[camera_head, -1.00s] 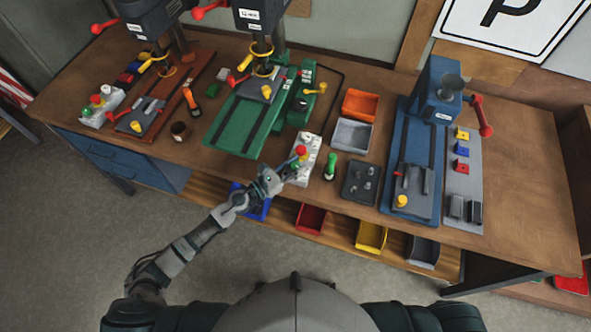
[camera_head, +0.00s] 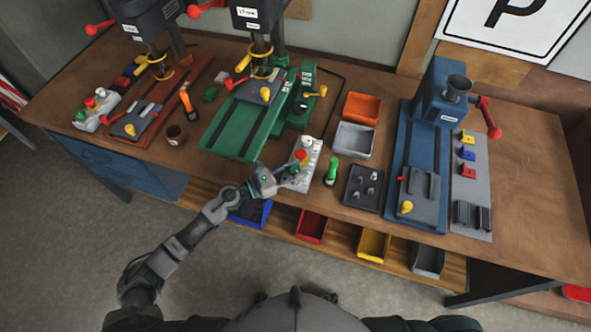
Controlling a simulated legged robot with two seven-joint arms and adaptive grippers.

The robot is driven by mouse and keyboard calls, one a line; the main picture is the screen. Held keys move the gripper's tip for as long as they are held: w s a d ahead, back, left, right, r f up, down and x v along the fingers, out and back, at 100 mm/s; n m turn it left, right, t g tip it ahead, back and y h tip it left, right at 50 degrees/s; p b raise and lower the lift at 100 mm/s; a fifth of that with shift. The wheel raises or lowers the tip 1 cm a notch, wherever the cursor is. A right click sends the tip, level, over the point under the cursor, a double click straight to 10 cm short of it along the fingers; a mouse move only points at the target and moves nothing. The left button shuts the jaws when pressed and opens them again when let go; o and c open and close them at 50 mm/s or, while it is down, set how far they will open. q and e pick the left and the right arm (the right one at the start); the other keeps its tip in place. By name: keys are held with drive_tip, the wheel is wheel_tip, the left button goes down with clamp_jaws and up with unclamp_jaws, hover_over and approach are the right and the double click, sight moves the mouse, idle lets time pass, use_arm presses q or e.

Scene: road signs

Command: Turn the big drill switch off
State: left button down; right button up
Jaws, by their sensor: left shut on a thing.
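The big green drill (camera_head: 262,35) stands at the back middle of the bench, on a green base. A pale control box (camera_head: 311,160) with a red button (camera_head: 302,155) lies to the right of that base, near the bench's front edge. My left gripper (camera_head: 290,179) is at the near left end of this box, below the red button. It is shut on a small part there, seemingly the switch, which the fingers mostly hide. I cannot tell the switch's position. My right gripper is out of view.
A green-handled tool (camera_head: 331,170) and a dark tray (camera_head: 364,188) lie right of the box. A blue machine (camera_head: 428,150) stands further right. A red-based drill (camera_head: 150,110) with another control box (camera_head: 97,109) is at left. Coloured bins sit on the shelf below.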

use_arm(q)
drive_tip(key=c, duration=0.8)
unclamp_jaws()
drive_tip(key=shift+o, duration=0.2)
drive_tip(key=shift+a, duration=0.15)
drive_tip(key=v, duration=1.2)
